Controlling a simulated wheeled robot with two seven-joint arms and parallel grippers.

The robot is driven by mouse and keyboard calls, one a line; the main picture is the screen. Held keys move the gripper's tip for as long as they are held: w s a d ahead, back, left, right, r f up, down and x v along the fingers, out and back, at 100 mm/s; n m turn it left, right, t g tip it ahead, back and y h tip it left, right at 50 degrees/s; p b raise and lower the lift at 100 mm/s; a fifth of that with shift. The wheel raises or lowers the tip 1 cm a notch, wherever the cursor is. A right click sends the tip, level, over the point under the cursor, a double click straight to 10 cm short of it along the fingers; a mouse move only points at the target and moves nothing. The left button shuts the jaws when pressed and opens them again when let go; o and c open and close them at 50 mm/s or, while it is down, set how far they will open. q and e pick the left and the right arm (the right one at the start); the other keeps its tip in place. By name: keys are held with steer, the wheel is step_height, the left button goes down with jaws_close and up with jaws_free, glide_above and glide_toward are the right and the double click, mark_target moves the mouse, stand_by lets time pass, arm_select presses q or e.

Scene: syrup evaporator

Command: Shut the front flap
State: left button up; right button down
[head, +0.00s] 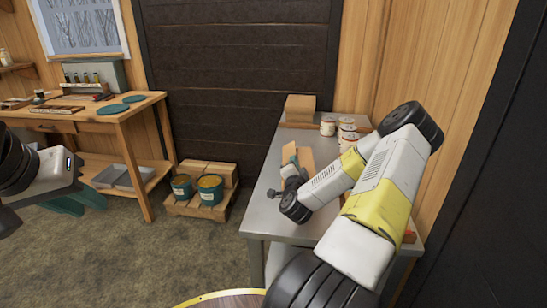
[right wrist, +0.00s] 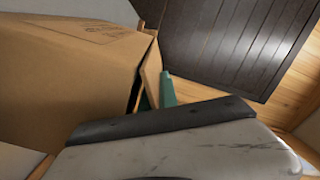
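An open cardboard carton (head: 306,157) stands on the metal table, largely hidden behind my right arm in the head view. In the right wrist view the carton (right wrist: 65,85) fills the left side, very close, and a narrow cardboard flap (right wrist: 150,72) stands up at its edge. My right gripper (head: 289,157) is at the carton; its teal finger (right wrist: 167,92) shows just beside that flap. Whether it touches the flap, and how far its fingers are apart, I cannot tell. My left gripper (head: 78,203) hangs over the floor at far left, its two teal fingers apart and empty.
A wooden workbench (head: 130,107) stands at left. Paint buckets (head: 211,190) sit on a pallet (head: 222,208). A round wooden top's rim (head: 215,295) is at the bottom.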

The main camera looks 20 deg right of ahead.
steer(key=c, duration=1.6)
jaws_free()
steer(key=shift+c, duration=0.2)
